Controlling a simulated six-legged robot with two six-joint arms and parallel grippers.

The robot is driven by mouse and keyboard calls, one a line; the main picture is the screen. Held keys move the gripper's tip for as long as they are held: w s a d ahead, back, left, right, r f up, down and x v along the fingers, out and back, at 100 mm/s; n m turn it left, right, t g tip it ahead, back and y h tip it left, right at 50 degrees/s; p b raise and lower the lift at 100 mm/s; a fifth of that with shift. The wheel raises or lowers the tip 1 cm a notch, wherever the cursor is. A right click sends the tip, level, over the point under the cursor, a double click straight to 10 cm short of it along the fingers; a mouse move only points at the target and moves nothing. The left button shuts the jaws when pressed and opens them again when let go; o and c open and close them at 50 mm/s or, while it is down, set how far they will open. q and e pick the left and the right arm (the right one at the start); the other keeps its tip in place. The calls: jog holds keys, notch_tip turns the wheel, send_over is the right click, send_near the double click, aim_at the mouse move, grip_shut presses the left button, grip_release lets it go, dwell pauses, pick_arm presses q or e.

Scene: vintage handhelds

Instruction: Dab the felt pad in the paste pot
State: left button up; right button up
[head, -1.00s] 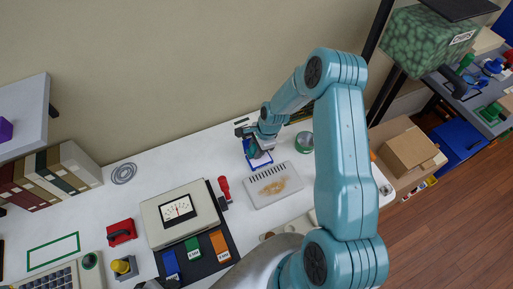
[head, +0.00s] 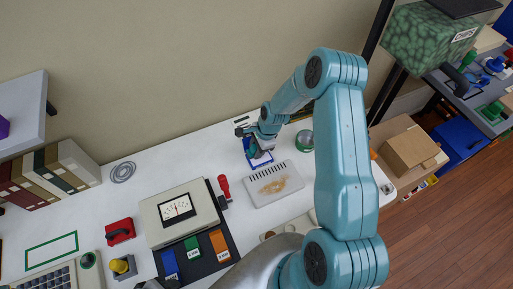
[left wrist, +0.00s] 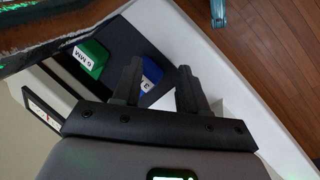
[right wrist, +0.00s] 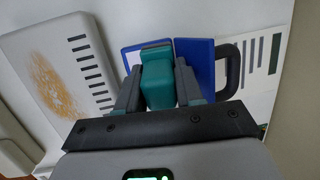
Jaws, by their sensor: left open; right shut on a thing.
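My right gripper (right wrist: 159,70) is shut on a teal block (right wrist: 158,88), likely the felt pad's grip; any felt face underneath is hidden. In the head view this gripper (head: 257,151) is low over a blue-outlined square (head: 264,161) on the white table. I cannot tell whether the block touches the table. A round green tin with a greyish top (head: 304,141), likely the paste pot, stands to the right of the gripper, apart from it. My left gripper (left wrist: 158,72) is open and empty above the dark mat with the coloured labelled blocks.
A pale slotted plate with a brown stain (head: 272,185) lies in front of the right gripper. A meter box (head: 160,208), a red-handled tool (head: 224,186) and a red block (head: 119,230) stand to the left. A cardboard box (head: 408,152) is beyond the table's right end.

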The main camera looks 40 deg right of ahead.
aim_at(253, 144)
pick_arm(q)
jog(key=shift+s+a+f+b, duration=0.1)
jog(key=shift+s+f+b, duration=0.05)
jog(key=shift+f+b, duration=0.45)
pick_arm(e)
jog(key=shift+s+a+f, duration=0.1)
jog(key=shift+s+f, duration=0.15)
jog(key=shift+f, duration=0.3)
dwell(0.3)
pick_arm(q)
jog(key=shift+r, duration=0.1)
pick_arm(e)
jog(key=shift+r, duration=0.15)
